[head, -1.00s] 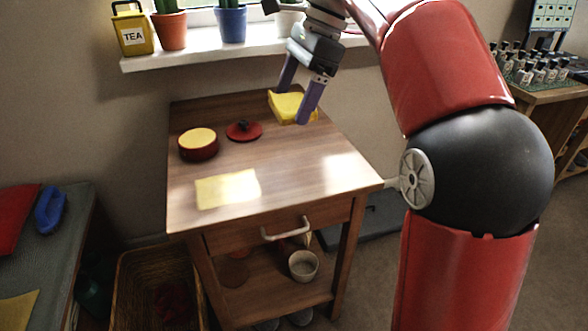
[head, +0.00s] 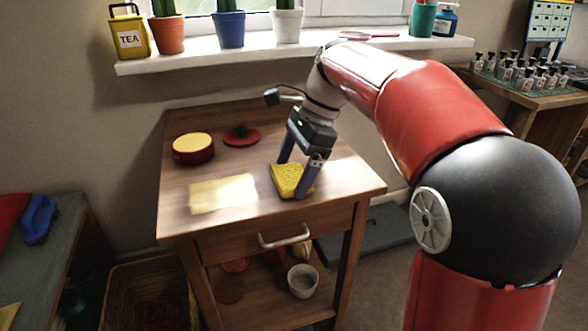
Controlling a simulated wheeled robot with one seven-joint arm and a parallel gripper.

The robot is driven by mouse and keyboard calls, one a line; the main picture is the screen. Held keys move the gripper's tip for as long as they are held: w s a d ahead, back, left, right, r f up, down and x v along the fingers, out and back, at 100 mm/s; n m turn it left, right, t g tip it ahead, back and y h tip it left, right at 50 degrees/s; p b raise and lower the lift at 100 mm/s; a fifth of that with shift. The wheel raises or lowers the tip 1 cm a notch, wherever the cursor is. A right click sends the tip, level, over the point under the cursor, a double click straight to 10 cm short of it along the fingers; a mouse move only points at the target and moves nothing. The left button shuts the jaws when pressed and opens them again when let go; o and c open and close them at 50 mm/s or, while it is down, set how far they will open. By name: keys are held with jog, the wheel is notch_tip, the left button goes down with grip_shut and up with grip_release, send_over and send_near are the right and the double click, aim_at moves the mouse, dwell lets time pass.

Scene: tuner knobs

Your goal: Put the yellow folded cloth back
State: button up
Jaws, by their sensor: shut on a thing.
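The yellow folded cloth (head: 287,180) is between the fingers of my gripper (head: 294,180), at the right part of the wooden table top (head: 235,163). My gripper points down and is shut on the cloth. The cloth is at or just above the table surface; I cannot tell whether it touches. A flat pale yellow patch (head: 223,194) lies on the table to the left of the cloth.
A red round pot with a yellow top (head: 193,148) and a red lid with a dark knob (head: 241,136) stand at the table's back left. Potted plants and a yellow tea tin (head: 129,32) line the windowsill.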

jog(key=shift+f, duration=0.1)
jog(key=o, duration=0.6)
jog(key=p+v, duration=0.3)
jog(key=v, duration=0.9)
jog(key=shift+p, duration=0.4)
jog(key=s+d+f+n+t+h, duration=0.2)
jog(key=s+d+f+n+t, duration=0.1)
jog(key=s+f+n, duration=0.4)
jog(key=s+d+f+n+t+h, duration=0.2)
jog(key=s+d+f+n, duration=0.3)
jog(key=s, duration=0.9)
notch_tip(320, 180, down, 3)
jog(key=n+t, duration=0.1)
jog(key=n, duration=0.1)
jog(key=shift+s+d+n+t, duration=0.3)
jog(key=shift+d+n+t, duration=0.05)
jog(key=shift+n+t, duration=0.05)
